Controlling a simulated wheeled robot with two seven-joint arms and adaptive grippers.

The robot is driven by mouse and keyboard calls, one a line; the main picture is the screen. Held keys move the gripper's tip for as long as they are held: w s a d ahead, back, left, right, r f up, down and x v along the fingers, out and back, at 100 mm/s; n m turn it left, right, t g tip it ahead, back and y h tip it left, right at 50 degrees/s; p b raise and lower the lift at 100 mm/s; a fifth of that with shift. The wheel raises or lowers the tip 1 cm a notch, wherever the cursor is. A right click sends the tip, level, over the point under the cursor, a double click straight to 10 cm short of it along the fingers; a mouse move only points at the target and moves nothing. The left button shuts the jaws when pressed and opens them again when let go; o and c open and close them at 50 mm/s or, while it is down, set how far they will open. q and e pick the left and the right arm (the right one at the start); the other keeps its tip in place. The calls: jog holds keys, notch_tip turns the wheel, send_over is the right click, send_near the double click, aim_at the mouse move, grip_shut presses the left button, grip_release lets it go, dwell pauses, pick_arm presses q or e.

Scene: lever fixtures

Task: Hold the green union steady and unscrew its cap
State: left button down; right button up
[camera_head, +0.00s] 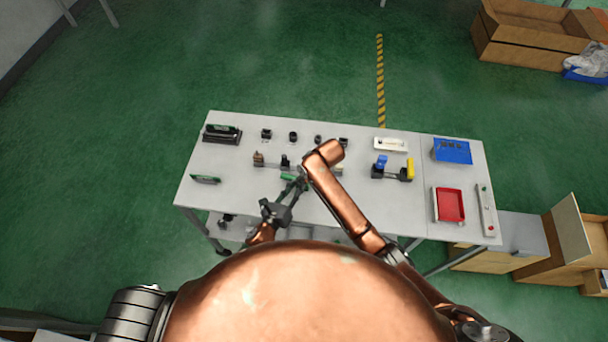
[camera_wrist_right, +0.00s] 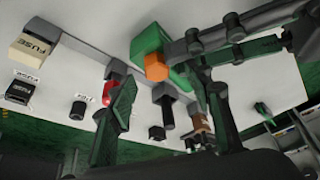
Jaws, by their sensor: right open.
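The green union (camera_head: 289,178) sits at the middle of the table's near part, partly covered by my arms. In the right wrist view the union (camera_wrist_right: 151,41) is a green body with an orange hexagonal cap (camera_wrist_right: 157,67). My left gripper (camera_head: 289,189) reaches it from the near side; in the wrist view its dark fingers (camera_wrist_right: 205,44) lie against or beside the green body, and its grip is not clear. My right gripper (camera_wrist_right: 165,98) is open, with its fingers apart and nothing seen between them, close to the cap. In the head view it is mostly hidden by my arm.
Behind the union stand several black fixtures (camera_head: 293,137) and a brown-topped lever (camera_head: 258,158). A blue-and-yellow fixture (camera_head: 393,169), red tray (camera_head: 449,204) and blue box (camera_head: 452,151) are to the right. A cream fuse box (camera_wrist_right: 35,42) shows in the wrist view.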

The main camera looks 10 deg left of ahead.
jog(key=shift+r, duration=1.45)
jog(key=shift+s+a+m, duration=0.1)
jog(key=shift+m, duration=0.7)
jog(key=m+t+h, duration=0.1)
jog(key=m, duration=0.2)
jog(key=shift+m+h, duration=0.3)
jog(key=shift+f, duration=0.15)
jog(key=shift+f, duration=1.4)
